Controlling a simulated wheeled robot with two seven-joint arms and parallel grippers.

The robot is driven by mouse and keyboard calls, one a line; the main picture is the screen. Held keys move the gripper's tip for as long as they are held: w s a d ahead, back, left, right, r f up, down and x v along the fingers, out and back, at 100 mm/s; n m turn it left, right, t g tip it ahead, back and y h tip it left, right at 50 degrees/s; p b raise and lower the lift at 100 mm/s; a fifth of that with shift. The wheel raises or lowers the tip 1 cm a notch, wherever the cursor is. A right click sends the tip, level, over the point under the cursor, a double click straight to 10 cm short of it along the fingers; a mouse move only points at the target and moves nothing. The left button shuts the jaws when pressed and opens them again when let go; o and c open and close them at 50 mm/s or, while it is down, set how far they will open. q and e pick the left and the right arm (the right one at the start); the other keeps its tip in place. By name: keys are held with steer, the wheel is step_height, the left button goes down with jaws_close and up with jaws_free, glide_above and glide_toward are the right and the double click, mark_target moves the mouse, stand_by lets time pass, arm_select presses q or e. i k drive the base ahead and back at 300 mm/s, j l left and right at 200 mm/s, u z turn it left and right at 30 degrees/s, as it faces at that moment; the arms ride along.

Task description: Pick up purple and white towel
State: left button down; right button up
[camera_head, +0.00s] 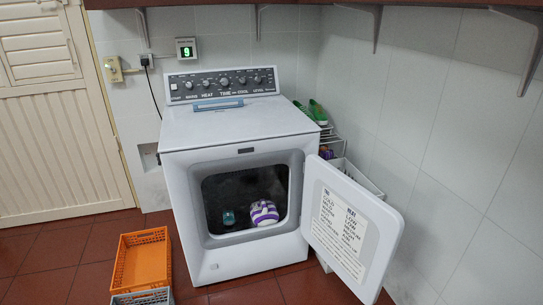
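The purple and white towel (264,212) lies bunched up inside the drum of the white washing machine (240,135), toward the right of the opening. The machine's door (350,225) stands wide open, swung out to the right. A small teal item (229,217) sits left of the towel in the dark drum; I cannot tell what it is. Neither of my grippers shows in the head view.
An orange crate (141,262) and a grey crate (143,297) stand on the red tiled floor at the front left. A blue object (217,104) lies on the machine top. A white rack (350,172) with green shoes (316,111) stands behind the door at right.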

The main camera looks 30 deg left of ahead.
mark_target(263, 212)
steer(key=u, duration=1.15)
